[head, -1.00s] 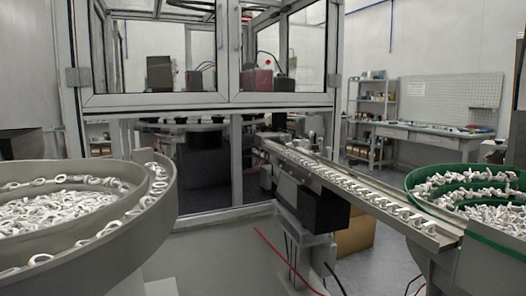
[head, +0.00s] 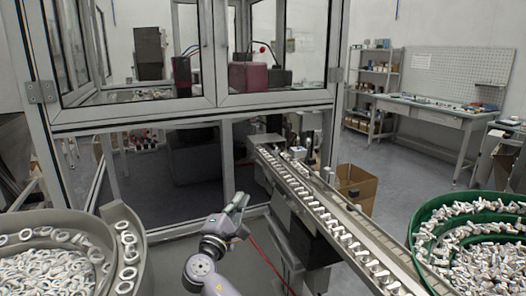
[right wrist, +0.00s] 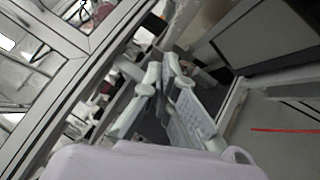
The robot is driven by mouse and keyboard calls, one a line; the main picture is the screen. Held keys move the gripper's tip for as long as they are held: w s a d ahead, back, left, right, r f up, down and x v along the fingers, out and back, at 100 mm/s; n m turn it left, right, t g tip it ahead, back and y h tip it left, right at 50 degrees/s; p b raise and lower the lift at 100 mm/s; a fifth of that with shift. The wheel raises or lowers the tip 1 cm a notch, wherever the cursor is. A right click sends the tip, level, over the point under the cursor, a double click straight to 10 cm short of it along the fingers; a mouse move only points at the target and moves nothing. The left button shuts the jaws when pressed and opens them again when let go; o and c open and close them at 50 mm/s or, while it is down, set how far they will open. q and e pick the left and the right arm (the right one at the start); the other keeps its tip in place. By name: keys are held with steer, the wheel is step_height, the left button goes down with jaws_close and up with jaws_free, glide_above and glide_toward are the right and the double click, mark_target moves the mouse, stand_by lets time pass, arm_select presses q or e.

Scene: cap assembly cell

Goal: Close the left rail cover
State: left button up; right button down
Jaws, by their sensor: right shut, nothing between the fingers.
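The feed rail (head: 365,227) runs diagonally from the green bowl at lower right to the machine enclosure, with a row of light metal parts lying exposed along it. I cannot clearly pick out a left rail cover as a separate piece. My right gripper (head: 237,203) is shut and empty, left of the rail and apart from it, in front of the enclosure's lower opening. In the right wrist view the gripper's fingers (right wrist: 167,88) are together with nothing visible between them. My left gripper is not in view.
The enclosure frame (head: 180,117) with its glazed doors stands ahead. A grey bowl (head: 132,222) of rings is at lower left, and a green bowl (head: 420,222) of metal parts at lower right. A red cable (head: 268,265) hangs beside the rail. A cardboard box (head: 357,187) stands behind the rail.

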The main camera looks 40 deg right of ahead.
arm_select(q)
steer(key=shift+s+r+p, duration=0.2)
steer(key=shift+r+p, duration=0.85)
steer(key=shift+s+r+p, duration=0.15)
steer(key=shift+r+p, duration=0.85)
arm_select(e)
steer(key=w+d+r, duration=0.3)
steer(key=d+r, duration=0.4)
steer(key=d, duration=0.5)
steer(key=shift+h, duration=0.3)
steer(key=shift+w+f, duration=0.1)
